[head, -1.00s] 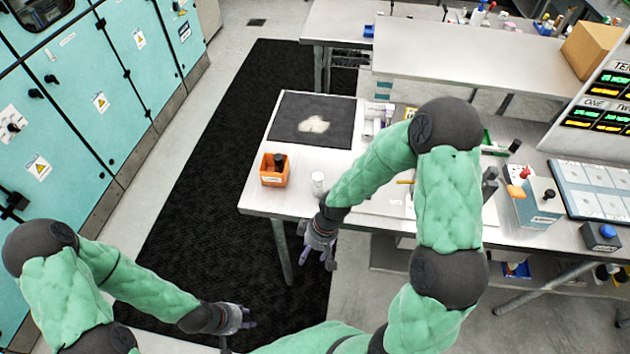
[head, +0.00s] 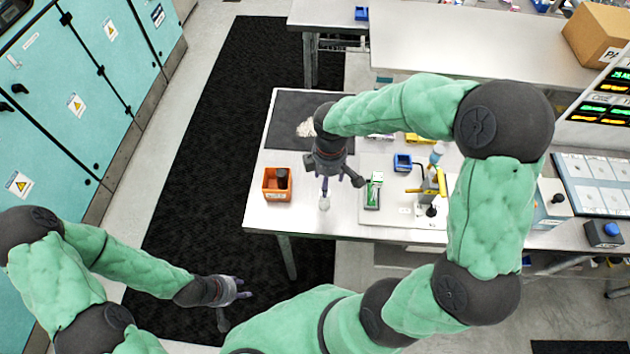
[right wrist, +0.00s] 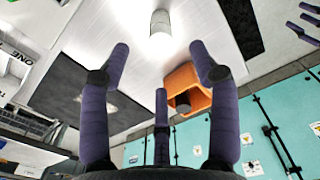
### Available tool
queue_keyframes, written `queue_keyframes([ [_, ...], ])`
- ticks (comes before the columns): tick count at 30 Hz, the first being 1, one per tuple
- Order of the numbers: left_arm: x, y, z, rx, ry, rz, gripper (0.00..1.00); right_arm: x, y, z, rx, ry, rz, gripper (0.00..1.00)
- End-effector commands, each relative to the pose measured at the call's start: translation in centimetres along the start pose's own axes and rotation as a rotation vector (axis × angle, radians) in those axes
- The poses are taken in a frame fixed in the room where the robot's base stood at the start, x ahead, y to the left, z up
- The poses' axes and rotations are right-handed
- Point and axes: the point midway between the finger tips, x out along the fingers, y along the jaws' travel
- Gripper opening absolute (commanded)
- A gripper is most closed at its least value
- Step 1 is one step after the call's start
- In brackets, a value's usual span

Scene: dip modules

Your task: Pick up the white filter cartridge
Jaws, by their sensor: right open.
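The white filter cartridge (head: 324,203) stands on the table near its front edge, just below my right gripper (head: 338,184) in the head view. In the right wrist view the cartridge (right wrist: 160,27) is a short white cylinder at the top middle. It lies beyond the fingertips of my right gripper (right wrist: 160,62), which is open and empty. A gap shows between fingers and cartridge. My left gripper (head: 236,303) is open and empty, off the table at the lower left.
An orange bin (head: 270,194) holding a dark cylinder stands left of the cartridge. A dark mat (head: 290,110) lies behind it. Right of it are a green-and-white module (head: 373,192), a blue block (head: 402,163) and a yellow-handled fixture (head: 430,190). Teal cabinets (head: 75,80) line the left.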

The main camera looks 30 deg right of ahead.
Motion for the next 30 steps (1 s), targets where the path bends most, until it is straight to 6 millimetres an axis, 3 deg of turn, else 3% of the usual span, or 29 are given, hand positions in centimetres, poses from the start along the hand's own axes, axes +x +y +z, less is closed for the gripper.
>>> queue_keyframes([
  [12, 0.7, -0.3, 0.1, 0.0, -0.004, 0.0, 0.4, 4.9, 0.1, 0.1, 0.0, -0.003, -0.001, 0.62],
  [20, 0.9, -0.3, 0.1, 0.0, -0.003, 0.0, 0.4, 6.2, 0.1, -0.1, 0.0, -0.002, -0.001, 0.62],
  [30, 1.6, -0.6, 0.1, 0.0, -0.003, 0.0, 0.4, 10.4, 0.5, -0.5, 0.001, -0.002, -0.001, 0.62],
])
